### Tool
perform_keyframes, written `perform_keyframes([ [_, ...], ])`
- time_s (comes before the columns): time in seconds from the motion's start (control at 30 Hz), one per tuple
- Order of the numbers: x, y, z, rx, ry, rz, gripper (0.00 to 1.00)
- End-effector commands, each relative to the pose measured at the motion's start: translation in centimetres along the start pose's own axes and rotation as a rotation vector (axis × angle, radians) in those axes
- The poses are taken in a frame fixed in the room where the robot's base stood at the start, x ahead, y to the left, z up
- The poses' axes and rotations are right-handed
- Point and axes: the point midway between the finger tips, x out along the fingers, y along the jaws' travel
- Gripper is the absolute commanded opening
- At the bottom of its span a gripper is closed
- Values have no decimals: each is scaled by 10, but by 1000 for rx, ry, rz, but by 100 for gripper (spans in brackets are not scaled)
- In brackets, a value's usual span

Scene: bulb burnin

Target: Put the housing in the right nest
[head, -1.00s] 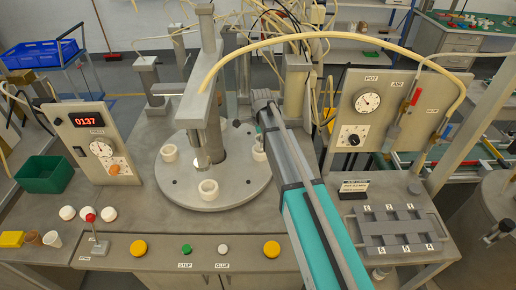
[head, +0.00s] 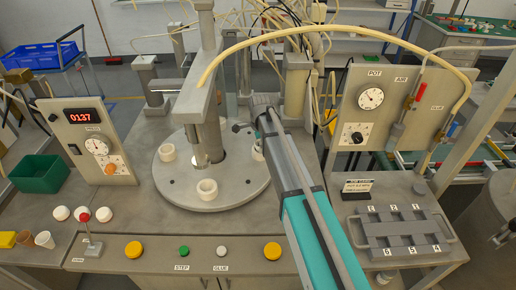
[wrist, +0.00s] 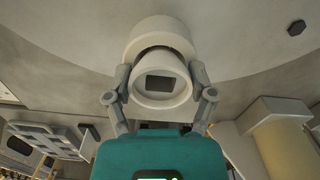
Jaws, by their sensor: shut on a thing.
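In the wrist view my gripper (wrist: 160,78) has a finger on each side of a white round housing (wrist: 160,97), shut on it. The housing has a dark square opening facing the camera. A larger white ring, the right nest (wrist: 160,27), lies directly behind the housing and overlaps it in this view. I cannot tell whether the housing is inside the ring or just short of it. In the head view the right nest (head: 257,152) shows at the right side of the round grey turntable (head: 190,183), mostly hidden by my arm. My fingertips are hidden there.
Two more white nests, left (head: 168,152) and front (head: 207,188), sit on the turntable. A grey press column (head: 208,90) stands over it. A numbered grey tray (head: 400,240) is at the right, and a gauge panel (head: 372,105) stands behind it.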

Motion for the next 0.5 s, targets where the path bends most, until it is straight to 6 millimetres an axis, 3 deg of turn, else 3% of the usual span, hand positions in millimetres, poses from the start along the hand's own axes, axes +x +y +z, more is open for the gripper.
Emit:
perform_keyframes([
  [0.47,4,0,0,1,0,0,31],
  [0.5,4,0,0,1,0,0,75],
])
